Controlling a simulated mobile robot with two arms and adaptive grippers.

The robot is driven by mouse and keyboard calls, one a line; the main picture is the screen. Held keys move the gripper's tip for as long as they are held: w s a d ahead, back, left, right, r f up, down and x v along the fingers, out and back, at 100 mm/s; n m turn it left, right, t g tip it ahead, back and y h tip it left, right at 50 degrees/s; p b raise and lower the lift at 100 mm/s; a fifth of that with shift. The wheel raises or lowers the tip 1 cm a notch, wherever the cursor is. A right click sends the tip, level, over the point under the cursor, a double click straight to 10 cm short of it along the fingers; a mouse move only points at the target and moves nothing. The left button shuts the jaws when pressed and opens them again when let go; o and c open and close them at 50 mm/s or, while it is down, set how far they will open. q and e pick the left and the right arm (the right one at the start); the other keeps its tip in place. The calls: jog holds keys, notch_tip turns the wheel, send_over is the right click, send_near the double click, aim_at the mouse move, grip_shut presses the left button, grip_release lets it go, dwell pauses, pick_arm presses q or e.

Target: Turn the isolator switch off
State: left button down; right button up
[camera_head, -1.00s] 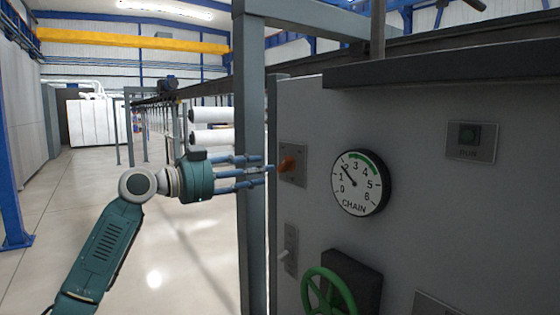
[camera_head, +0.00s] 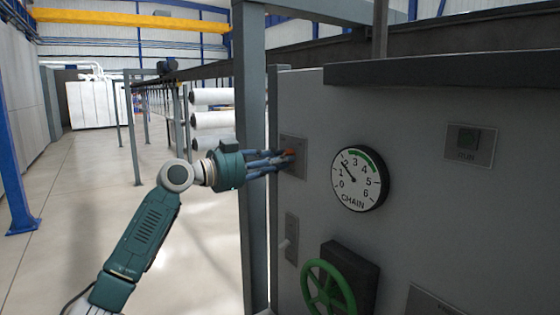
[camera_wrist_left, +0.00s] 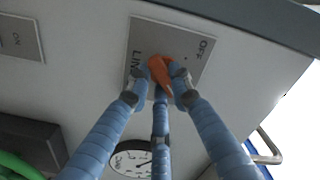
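The isolator switch is an orange handle (camera_head: 290,153) on a grey plate (camera_head: 299,164) at the left of the machine's front panel. In the left wrist view the handle (camera_wrist_left: 159,70) sits tilted on its plate (camera_wrist_left: 146,40). "OFF" is printed near the plate's right corner, and a partly hidden word starting "LI" is on the left. My left gripper (camera_head: 287,157) has its three blue fingers drawn in around the handle. In the wrist view the fingertips (camera_wrist_left: 160,80) flank it closely and appear to touch it. They hide part of the handle. My right gripper is not in view.
A grey post (camera_head: 252,220) stands just left of the panel, close to my left wrist. The floor at left is clear.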

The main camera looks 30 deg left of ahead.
pick_arm(q)
jog(key=shift+n, duration=0.4)
jog(key=n, duration=0.5)
jog(key=n+p, duration=0.1)
jog(key=n, duration=0.5)
jog(key=n+p, duration=0.1)
jog(key=n, duration=0.4)
jog(key=shift+d+r+n, duration=0.1)
jog(key=shift+r+n, duration=0.25)
jog(key=shift+n, duration=0.35)
jog(key=c, duration=1.5)
grip_release()
jog(key=shift+c, duration=0.2)
jog(key=v, duration=1.2)
